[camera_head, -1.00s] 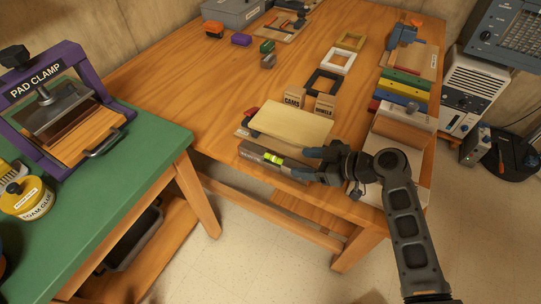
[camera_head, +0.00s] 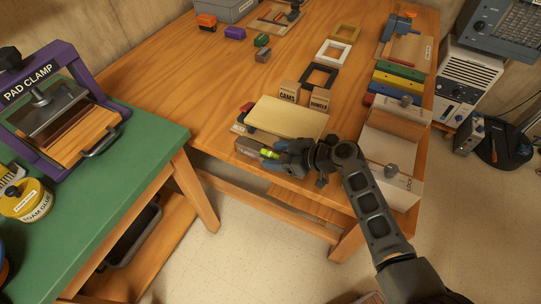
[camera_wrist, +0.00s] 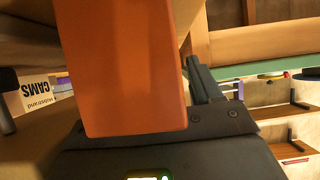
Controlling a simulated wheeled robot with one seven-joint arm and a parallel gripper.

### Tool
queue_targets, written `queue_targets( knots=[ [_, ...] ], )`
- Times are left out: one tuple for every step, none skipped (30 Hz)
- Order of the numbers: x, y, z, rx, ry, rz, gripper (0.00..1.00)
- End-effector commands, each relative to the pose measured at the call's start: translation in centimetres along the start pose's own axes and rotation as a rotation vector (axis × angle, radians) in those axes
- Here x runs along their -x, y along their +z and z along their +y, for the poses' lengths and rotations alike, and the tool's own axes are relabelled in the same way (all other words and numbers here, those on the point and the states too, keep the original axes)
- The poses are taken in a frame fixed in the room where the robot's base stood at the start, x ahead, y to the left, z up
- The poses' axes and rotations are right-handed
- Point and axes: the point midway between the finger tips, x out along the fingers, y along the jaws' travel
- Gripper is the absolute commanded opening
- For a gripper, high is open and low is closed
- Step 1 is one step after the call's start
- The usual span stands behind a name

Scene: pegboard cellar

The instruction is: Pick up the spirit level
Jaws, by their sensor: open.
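The spirit level (camera_head: 247,147) is a grey-brown bar with a yellow-green vial, at the table's front edge in the head view. Its left end shows; its right part is hidden by my gripper. My gripper (camera_head: 272,156) is open, its fingertips at the vial. I cannot tell whether they touch the level or straddle it. In the wrist view one dark finger shows right of a large orange-brown block surface, which I cannot identify for sure.
A cream board (camera_head: 288,117) lies just behind the level. Small boxes (camera_head: 289,91) labelled CAMS and DOWELS stand behind it. A pale tray-like fixture (camera_head: 397,138) is at the right. A green bench (camera_head: 150,152) with the purple pad clamp (camera_head: 88,84) stands left, across a gap.

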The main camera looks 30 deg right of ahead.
Motion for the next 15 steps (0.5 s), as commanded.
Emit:
queue_targets(
  knots=[
    [-0.01,0.01,0.0,0.0,0.0,0.0,0.64],
    [0.0,0.02,0.0,0.0,0.0,0.0,0.64],
    [0.01,0.02,0.0,0.0,0.0,0.0,0.64],
    [0.01,0.02,0.0,0.0,0.0,0.0,0.64],
    [0.02,0.02,0.0,0.0,0.0,0.0,0.61],
    [0.02,0.02,0.0,0.0,0.0,0.0,0.57],
    [0.02,0.02,0.0,0.0,0.0,0.0,0.54],
    [0.03,0.02,0.0,0.0,0.0,0.0,0.51],
    [0.03,0.02,0.0,0.0,0.0,0.0,0.48],
    [0.03,0.03,0.0,0.0,0.0,0.0,0.45],
    [0.04,0.02,0.0,0.0,0.0,0.0,0.42],
    [0.04,0.03,0.0,0.0,0.0,0.0,0.38],
    [0.04,0.03,0.0,0.0,0.0,0.0,0.35],
    [0.04,0.03,0.0,0.0,0.0,0.0,0.32],
    [0.04,0.03,0.0,0.0,0.0,0.0,0.28]
  ],
)
